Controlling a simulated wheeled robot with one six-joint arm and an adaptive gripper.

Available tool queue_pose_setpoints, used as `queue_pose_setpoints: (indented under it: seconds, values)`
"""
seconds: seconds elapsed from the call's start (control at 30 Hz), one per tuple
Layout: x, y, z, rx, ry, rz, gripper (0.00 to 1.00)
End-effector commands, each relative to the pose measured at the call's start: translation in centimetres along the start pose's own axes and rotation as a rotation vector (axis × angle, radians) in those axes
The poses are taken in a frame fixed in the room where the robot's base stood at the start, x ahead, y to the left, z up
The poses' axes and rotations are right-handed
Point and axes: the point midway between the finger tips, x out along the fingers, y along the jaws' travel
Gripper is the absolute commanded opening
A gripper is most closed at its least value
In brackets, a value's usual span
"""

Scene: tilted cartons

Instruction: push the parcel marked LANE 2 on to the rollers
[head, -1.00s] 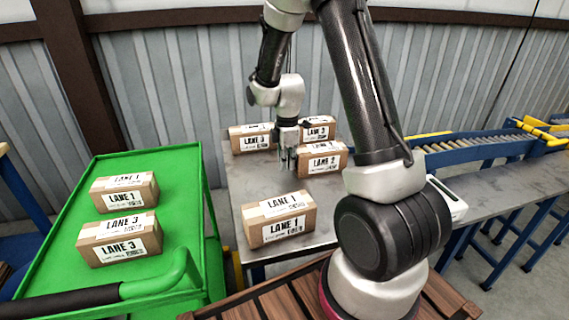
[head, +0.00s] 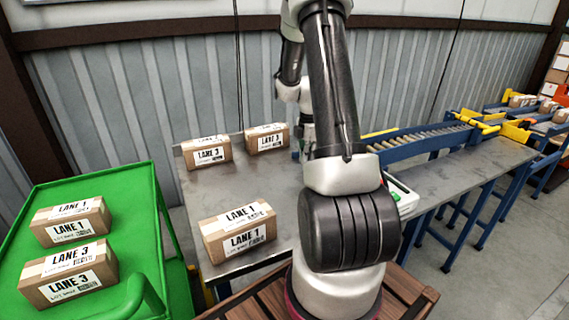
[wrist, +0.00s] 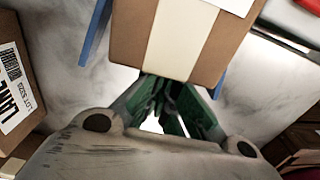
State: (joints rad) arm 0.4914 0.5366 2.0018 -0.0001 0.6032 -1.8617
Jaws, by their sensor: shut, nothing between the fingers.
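The LANE 2 parcel does not show in the head view, where my arm covers part of the table. In the wrist view a brown carton with a cream tape strip (wrist: 182,38) stands right in front of my gripper (wrist: 160,97). Its readable label face is out of view, so I cannot read its lane, and the fingertips look close to or against its near side. My green-padded fingers are shut with nothing between them. The rollers (head: 422,137) run off to the right in a blue frame. In the head view my gripper is mostly hidden behind my arm.
A LANE 1 parcel (head: 238,231) stands at the front of the metal table (head: 185,182), with LANE 3 parcels (head: 206,152) (head: 267,138) at the back. A green cart (head: 140,215) with two parcels is at the left. Blue pieces (wrist: 96,30) flank the carton in the wrist view.

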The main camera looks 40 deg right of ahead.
Motion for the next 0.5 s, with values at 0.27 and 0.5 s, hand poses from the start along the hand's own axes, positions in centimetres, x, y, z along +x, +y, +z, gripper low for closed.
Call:
queue_pose_setpoints:
  seconds: [0.27,0.5]
  values:
    - [0.0,0.0,7.8,0.004,0.0,0.001,0.0]
    - [0.0,0.0,10.3,0.0,0.0,0.0,0.0]
